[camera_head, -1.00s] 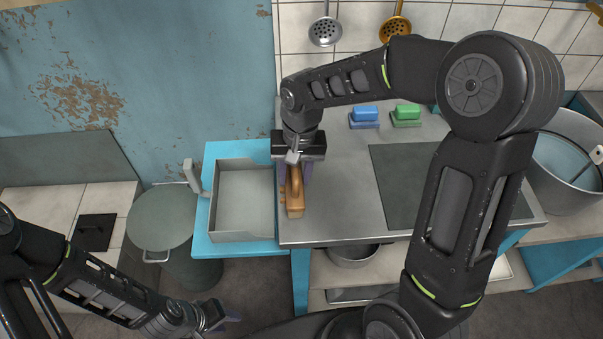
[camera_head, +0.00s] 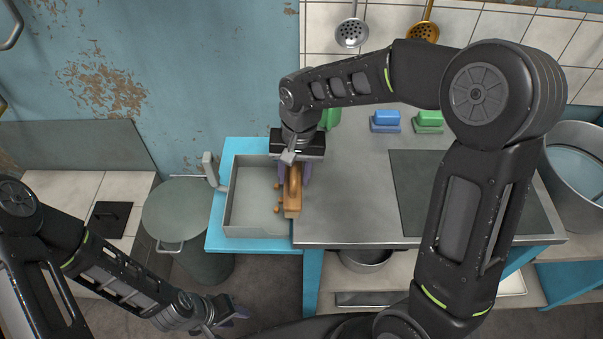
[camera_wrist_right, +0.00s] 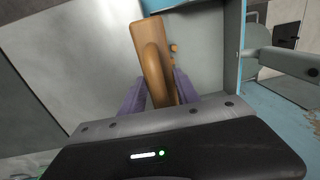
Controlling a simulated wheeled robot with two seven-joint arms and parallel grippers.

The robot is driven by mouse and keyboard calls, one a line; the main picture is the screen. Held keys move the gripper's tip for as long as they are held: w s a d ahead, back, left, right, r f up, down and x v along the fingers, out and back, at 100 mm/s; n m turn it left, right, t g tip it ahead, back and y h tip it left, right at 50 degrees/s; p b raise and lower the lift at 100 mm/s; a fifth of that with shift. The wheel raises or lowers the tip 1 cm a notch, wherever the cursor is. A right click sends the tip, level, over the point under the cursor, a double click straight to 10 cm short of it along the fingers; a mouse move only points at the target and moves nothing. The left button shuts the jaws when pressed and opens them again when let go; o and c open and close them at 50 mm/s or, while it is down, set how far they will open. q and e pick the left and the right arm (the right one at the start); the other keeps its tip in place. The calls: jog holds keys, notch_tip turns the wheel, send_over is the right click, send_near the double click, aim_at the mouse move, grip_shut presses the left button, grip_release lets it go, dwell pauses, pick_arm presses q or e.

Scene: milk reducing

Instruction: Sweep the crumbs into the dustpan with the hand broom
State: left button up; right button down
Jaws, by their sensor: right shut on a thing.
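My right gripper (camera_head: 293,174) is shut on the wooden hand broom (camera_head: 292,205), pointing down at the counter's left edge. The broom also shows between the purple fingers in the right wrist view (camera_wrist_right: 150,60). Small brown crumbs (camera_head: 277,210) show just left of the broom, over the grey open basin (camera_head: 250,214); I cannot tell whether they are falling or resting.
The steel counter (camera_head: 350,200) is clear in the middle, with a dark plate (camera_head: 425,190) to the right. A blue sponge (camera_head: 385,118) and a green one (camera_head: 430,119) stand at the back. A grey bin (camera_head: 180,215) stands left of the blue frame (camera_head: 230,245) holding the basin.

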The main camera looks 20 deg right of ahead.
jog(key=shift+w+a, duration=0.3)
jog(key=shift+a, duration=0.55)
notch_tip(320, 180, up, 7)
jog(key=p, duration=0.5)
dwell(0.5)
jog(key=w+d+n, duration=0.3)
jog(key=w+d, duration=0.1)
jog(key=d, duration=0.2)
jog(key=shift+w+d+r+n, duration=0.25)
jog(key=shift+w+r+n, duration=0.05)
jog(key=shift+r+n, duration=0.15)
